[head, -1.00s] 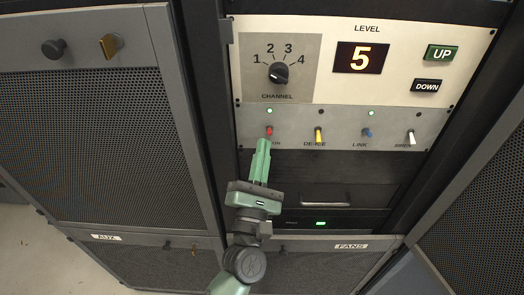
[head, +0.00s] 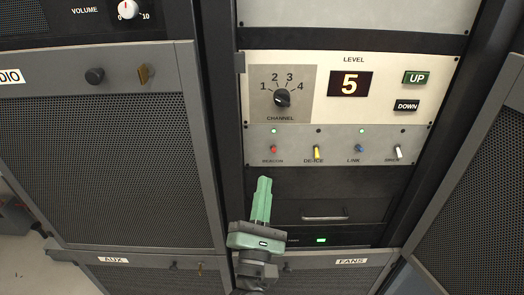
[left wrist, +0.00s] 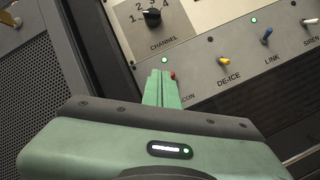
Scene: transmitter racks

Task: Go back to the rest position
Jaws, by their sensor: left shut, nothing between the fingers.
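My left gripper (head: 262,200) is green, shut and empty. It stands in front of the dark rack section, just below the red BEACON switch (head: 273,149), and is apart from it in the head view. In the left wrist view the gripper (left wrist: 161,90) shows its two fingers together, partly covering the BEACON label beside the red switch (left wrist: 173,75). The switch panel (head: 340,147) also carries a yellow DE-ICE, a blue LINK and a white SIREN switch. Green lamps are lit above BEACON and LINK. My right gripper does not show.
Above the switches are a CHANNEL knob (head: 282,98), a LEVEL display (head: 350,84) reading 5, and UP (head: 416,77) and DOWN (head: 406,106) buttons. A drawer handle (head: 325,217) sticks out below. Mesh doors (head: 125,150) flank the rack. Floor shows at lower left.

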